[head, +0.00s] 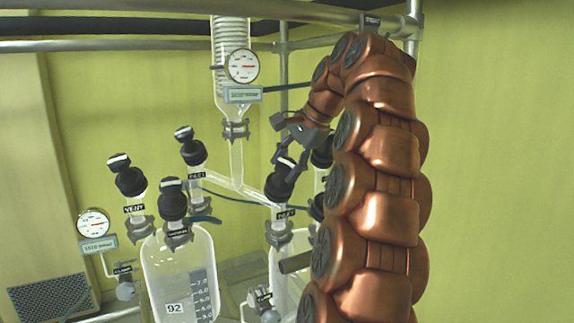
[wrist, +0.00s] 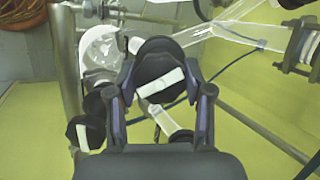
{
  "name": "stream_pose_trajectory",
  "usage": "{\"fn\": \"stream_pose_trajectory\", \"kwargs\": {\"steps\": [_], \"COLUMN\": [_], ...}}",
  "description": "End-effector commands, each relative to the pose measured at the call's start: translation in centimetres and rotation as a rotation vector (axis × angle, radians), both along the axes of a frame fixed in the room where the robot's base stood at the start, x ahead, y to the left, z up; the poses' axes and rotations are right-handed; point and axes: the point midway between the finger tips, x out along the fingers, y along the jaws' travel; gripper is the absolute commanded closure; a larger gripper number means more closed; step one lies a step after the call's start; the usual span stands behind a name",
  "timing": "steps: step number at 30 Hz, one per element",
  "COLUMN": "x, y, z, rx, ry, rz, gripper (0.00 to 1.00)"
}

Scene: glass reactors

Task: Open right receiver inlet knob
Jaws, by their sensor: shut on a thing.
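In the head view my gripper (head: 288,161) comes down from the upper right onto a black knob (head: 280,186) with a white bar on top, on the right glass assembly. In the wrist view the knob (wrist: 158,66) sits between the two fingers of my gripper (wrist: 161,84), which are shut on its sides. The knob's white bar lies slightly tilted across the picture. The label below the knob is too small to read surely. The right receiver (head: 280,268) stands below it, partly hidden by my arm.
Similar black knobs stand to the left (head: 119,162), (head: 192,146), (head: 172,198), and one (head: 321,155) is close to the right of my gripper. A glass column with a gauge (head: 242,66) rises behind. The left receiver (head: 180,270) and metal rails surround the assembly.

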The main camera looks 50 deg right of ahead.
Motion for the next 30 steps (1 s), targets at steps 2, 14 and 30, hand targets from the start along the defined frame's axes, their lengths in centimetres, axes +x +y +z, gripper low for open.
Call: {"fn": "stream_pose_trajectory", "kwargs": {"steps": [2,14,30], "x": [0.02,0.0,-0.12], "y": [0.04,0.05,0.12], "z": [0.06,0.03,-0.07], "rx": [-0.001,0.0,0.034], "ry": [-0.001,0.0,-0.008], "rz": [0.001,0.0,-0.058], "gripper": [0.84,0.26,0.24]}}
